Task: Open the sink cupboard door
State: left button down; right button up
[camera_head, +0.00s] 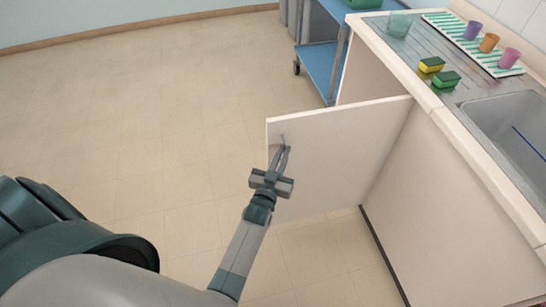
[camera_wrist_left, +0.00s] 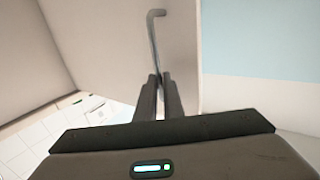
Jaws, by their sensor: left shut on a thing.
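The sink cupboard door (camera_head: 335,165) is a pale panel that stands swung out from the white cupboard (camera_head: 445,215), wide open, with its free edge toward the left. My left gripper (camera_head: 283,150) is at the door near that free edge. In the left wrist view, my gripper's two dark fingers (camera_wrist_left: 160,92) are shut on the lower end of a thin grey bar handle (camera_wrist_left: 153,40). The handle is mostly hidden by the fingers in the head view. My right gripper is in neither view.
The counter above carries a sink (camera_head: 515,125), two sponges (camera_head: 446,80), a glass beaker (camera_head: 399,23) and a striped mat (camera_head: 447,26) with several cups. A blue trolley (camera_head: 320,65) stands behind the door. The tiled floor (camera_head: 130,120) to the left is clear.

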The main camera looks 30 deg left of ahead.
pick_arm(q)
jog(key=shift+w+d+r, duration=0.1)
jog(key=shift+d+r, duration=0.1)
jog(key=shift+d, duration=0.2)
jog(key=shift+w+d+r, duration=0.1)
jog(key=shift+d+r, duration=0.05)
jog(key=shift+d, duration=0.25)
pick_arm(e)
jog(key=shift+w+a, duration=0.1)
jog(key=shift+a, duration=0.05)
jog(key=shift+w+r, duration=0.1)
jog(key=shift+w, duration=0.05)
pick_arm(q)
jog(key=c, duration=1.9)
grip_release()
jog(key=shift+w+d, duration=0.1)
jog(key=shift+c, duration=0.2)
jog(key=shift+o, duration=0.2)
jog(key=shift+w+d+f, duration=0.15)
jog(key=shift+d, duration=0.05)
jog(key=shift+a, duration=0.1)
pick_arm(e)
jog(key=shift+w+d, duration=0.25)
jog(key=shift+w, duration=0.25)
